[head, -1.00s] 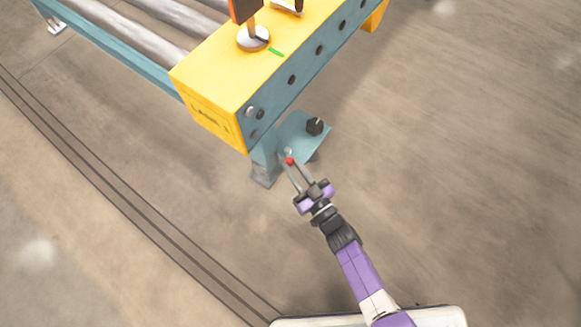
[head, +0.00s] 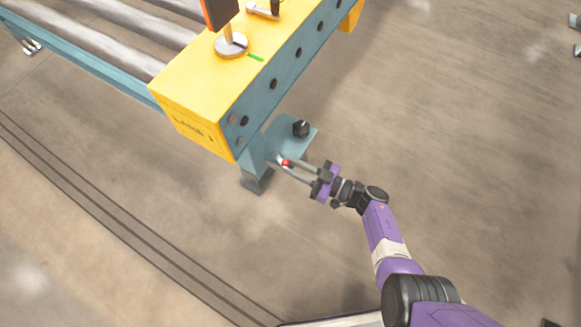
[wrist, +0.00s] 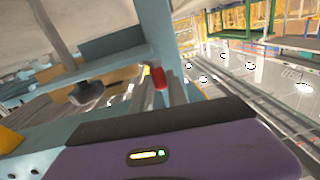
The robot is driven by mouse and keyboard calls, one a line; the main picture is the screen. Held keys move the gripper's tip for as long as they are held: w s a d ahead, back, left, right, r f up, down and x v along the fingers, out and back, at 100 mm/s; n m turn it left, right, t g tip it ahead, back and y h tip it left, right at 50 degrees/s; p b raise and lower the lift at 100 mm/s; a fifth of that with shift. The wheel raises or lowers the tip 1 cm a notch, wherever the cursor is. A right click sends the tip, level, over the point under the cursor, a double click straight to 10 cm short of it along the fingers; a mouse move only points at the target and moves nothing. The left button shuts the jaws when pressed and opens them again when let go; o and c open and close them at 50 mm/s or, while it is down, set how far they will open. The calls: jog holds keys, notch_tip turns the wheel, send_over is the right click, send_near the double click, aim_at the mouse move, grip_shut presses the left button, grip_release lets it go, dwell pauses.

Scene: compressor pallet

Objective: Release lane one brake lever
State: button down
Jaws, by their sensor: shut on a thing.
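The brake lever shows a small red knob (head: 285,163) beside the teal bracket under the yellow conveyor end marked LANE 1. The red knob also shows in the wrist view (wrist: 158,77), between the finger ends. My gripper (head: 282,167) comes in from the right with its two fingers pointing left, and it is shut on this red knob. The rest of the lever is mostly hidden, so I cannot tell its exact angle.
A teal bracket plate (head: 286,140) with a black knob (head: 301,129) lies just above the fingers. The yellow conveyor end (head: 205,100) overhangs to the upper left, on a teal leg foot (head: 258,182). Open floor (head: 450,130) lies to the right.

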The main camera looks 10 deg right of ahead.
jog(key=shift+w+d+r+n+g+y, duration=0.1)
jog(key=shift+w+d+n+g+y, duration=0.15)
jog(key=shift+n+g+y, duration=0.25)
jog(key=shift+w+d+r+n+g+y, duration=0.1)
jog(key=shift+w+n+g+y, duration=0.25)
jog(key=shift+g, duration=0.35)
jog(key=c, duration=1.6)
grip_release()
jog(key=shift+s, duration=0.1)
jog(key=shift+f, duration=0.1)
jog(key=shift+s+d, duration=0.1)
jog(key=shift+s, duration=0.05)
jog(key=shift+p+v, duration=0.3)
jog(key=shift+v, duration=3.5)
